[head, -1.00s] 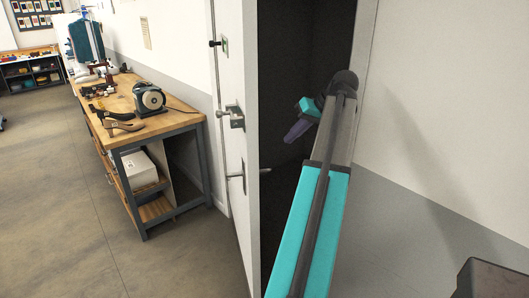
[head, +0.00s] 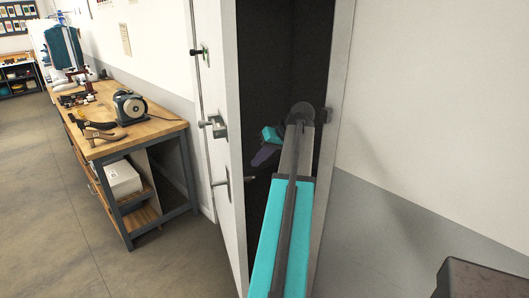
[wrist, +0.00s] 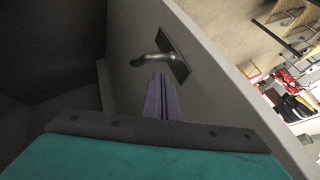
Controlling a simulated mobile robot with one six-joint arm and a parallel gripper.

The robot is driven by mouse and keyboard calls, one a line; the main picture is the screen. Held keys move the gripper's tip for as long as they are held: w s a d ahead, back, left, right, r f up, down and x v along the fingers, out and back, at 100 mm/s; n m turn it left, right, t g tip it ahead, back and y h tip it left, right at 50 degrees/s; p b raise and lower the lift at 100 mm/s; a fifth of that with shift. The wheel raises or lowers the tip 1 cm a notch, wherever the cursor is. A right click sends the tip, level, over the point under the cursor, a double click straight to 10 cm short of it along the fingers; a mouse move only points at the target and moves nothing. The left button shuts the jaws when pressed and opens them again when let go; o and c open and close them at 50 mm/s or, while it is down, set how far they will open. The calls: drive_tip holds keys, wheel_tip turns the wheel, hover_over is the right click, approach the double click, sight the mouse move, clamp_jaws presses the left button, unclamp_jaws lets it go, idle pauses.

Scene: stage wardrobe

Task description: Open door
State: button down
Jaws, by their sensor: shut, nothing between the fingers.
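The white door (head: 228,60) stands partly open, with a dark opening to its right. Its outer face has a metal handle (head: 217,126) and a lower lever (head: 219,181). My gripper (head: 258,158) is inside the opening, behind the door's edge and close to the inner face. In the wrist view, its purple fingers (wrist: 160,97) are shut together and empty. They point at an inner lever handle (wrist: 153,61) on a dark plate on the door (wrist: 215,75). The fingertips appear just below the lever; whether they touch it I cannot tell.
The door frame (head: 333,110) and a white-and-grey wall (head: 430,120) stand right of my arm. A wooden workbench (head: 150,130) with a grinder (head: 129,107) and tools stands left of the door. Open floor (head: 45,200) lies further left.

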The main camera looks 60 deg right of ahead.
drive_tip(key=shift+w+a+f+p, duration=0.2)
drive_tip(key=shift+w+a+p, duration=0.6)
drive_tip(key=shift+w+a, duration=0.7)
